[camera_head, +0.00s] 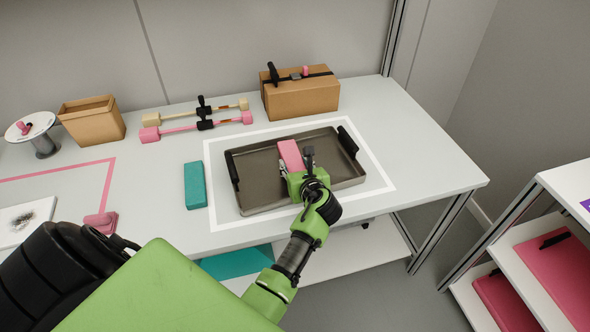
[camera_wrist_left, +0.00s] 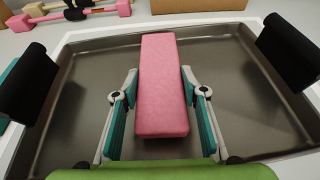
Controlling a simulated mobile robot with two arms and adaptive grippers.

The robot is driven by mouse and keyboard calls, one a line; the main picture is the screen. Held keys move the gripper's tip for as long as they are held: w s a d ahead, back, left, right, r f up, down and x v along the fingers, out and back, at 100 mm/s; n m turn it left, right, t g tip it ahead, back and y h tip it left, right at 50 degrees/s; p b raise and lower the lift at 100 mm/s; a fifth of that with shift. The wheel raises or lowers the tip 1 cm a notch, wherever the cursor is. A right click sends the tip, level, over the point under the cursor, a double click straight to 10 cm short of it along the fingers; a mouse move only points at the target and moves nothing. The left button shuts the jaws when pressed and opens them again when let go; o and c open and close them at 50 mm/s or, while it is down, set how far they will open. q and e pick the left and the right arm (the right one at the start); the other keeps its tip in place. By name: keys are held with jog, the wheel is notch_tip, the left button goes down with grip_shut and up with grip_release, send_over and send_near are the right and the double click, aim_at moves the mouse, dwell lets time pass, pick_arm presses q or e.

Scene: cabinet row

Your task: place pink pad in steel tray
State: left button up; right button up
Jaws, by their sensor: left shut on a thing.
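The pink pad (camera_head: 290,155) is a long pink block. It is over the middle of the steel tray (camera_head: 255,178), a dark metal tray with black handles at its two ends. My left gripper (camera_head: 297,170) is shut on the pad, with a finger at each side of it. In the left wrist view the pad (camera_wrist_left: 163,85) lies between the two fingers (camera_wrist_left: 163,115), inside the outline of the tray (camera_wrist_left: 90,75). I cannot tell whether the pad touches the tray floor. My right gripper is not in view.
A teal block (camera_head: 195,185) lies left of the tray. Behind are pink and tan bars (camera_head: 200,122), a cardboard box (camera_head: 300,95) and an open brown bin (camera_head: 92,120). A second pink block (camera_head: 101,222) lies at the front left. The table's right end is clear.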

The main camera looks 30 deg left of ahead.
pick_arm(q)
jog(key=shift+f, duration=0.8)
jog(key=shift+f, duration=0.2)
jog(key=o, duration=0.9)
jog(key=shift+r, duration=0.1)
